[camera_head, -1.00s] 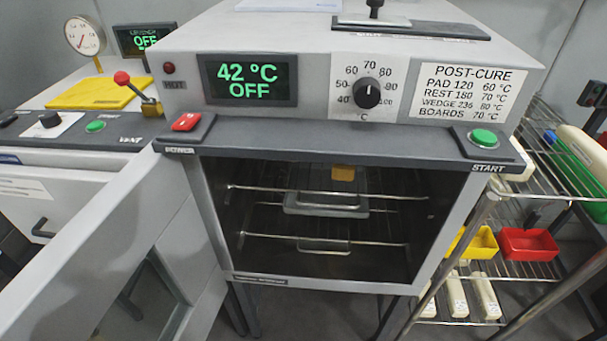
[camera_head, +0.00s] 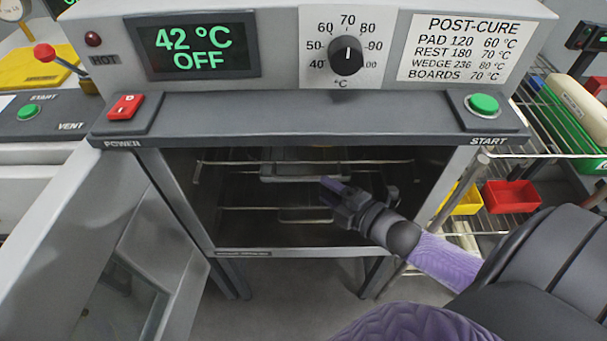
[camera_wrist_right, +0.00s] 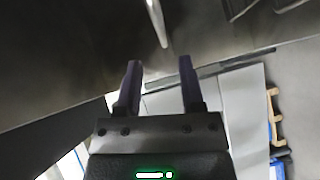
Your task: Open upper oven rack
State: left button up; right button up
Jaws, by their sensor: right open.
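The oven stands in front of me with its door (camera_head: 105,260) swung open to the left. Inside, the upper rack (camera_head: 225,163) is a wire shelf across the cavity with a grey tray (camera_head: 290,173) on it. The lower rack (camera_head: 240,209) is below. My right gripper (camera_head: 332,192) is open and empty, in front of the oven opening between the two rack levels, and its arm hides part of the right side. In the right wrist view its two fingers (camera_wrist_right: 158,82) are apart, with a metal bar (camera_wrist_right: 157,20) just beyond them. My left gripper is not in view.
The oven's control ledge with the red power switch (camera_head: 126,106) and green start button (camera_head: 484,103) overhangs the opening. A wire shelf unit with a red bin (camera_head: 511,197) and yellow bin (camera_head: 462,199) stands close on the right. The display reads 42 °C OFF.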

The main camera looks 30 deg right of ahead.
aim_at(304, 177)
jog(key=b+x, duration=0.1)
jog(key=x, duration=0.6)
jog(key=shift+f+b, duration=0.2)
jog(key=shift+b, duration=0.2)
grip_shut()
dwell(0.8)
